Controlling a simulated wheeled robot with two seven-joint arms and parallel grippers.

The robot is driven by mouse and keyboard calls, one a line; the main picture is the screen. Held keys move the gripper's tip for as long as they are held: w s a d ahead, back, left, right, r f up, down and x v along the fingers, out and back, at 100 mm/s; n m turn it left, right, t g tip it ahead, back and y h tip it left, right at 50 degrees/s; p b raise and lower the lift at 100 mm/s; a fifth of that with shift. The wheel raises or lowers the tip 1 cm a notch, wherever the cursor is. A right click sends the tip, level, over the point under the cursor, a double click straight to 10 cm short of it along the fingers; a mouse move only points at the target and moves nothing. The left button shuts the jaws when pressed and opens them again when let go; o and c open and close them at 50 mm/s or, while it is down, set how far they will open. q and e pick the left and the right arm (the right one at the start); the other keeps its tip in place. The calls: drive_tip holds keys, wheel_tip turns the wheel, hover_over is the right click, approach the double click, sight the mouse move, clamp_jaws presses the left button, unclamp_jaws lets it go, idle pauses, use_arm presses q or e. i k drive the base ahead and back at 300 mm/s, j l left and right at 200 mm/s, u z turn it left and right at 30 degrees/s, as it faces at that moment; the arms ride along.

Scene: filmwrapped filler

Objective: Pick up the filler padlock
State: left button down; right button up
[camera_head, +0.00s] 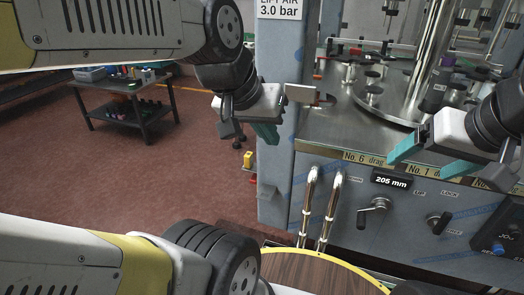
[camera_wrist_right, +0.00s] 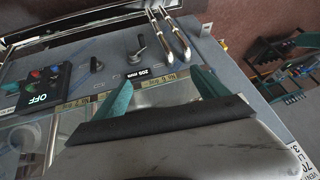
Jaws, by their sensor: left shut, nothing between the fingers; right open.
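I cannot clearly make out a padlock in either view. A small yellow and red item (camera_head: 248,160) hangs low beside the grey post in the head view; it is too small to identify surely. My left gripper (camera_head: 266,133) is in front of the grey post, above that item, with its teal fingers shut and empty. My right gripper (camera_head: 428,160) is at the right, in front of the filler's (camera_head: 340,130) front edge. Its teal fingers are apart with nothing held; they also show in the right wrist view (camera_wrist_right: 162,92).
The grey post (camera_head: 278,60) stands left of the filler. Two bent metal handles (camera_head: 320,205), a crank (camera_head: 374,210) and a black knob (camera_head: 438,222) stick out of the front panel. A dark table (camera_head: 125,88) stands back left. The red floor between is clear.

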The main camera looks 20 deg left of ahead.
sight(248, 158)
drive_tip(key=j, duration=0.95)
drive_tip(key=k+j+z, duration=0.1)
drive_tip(key=j, duration=1.95)
drive_tip(key=i, duration=0.35)
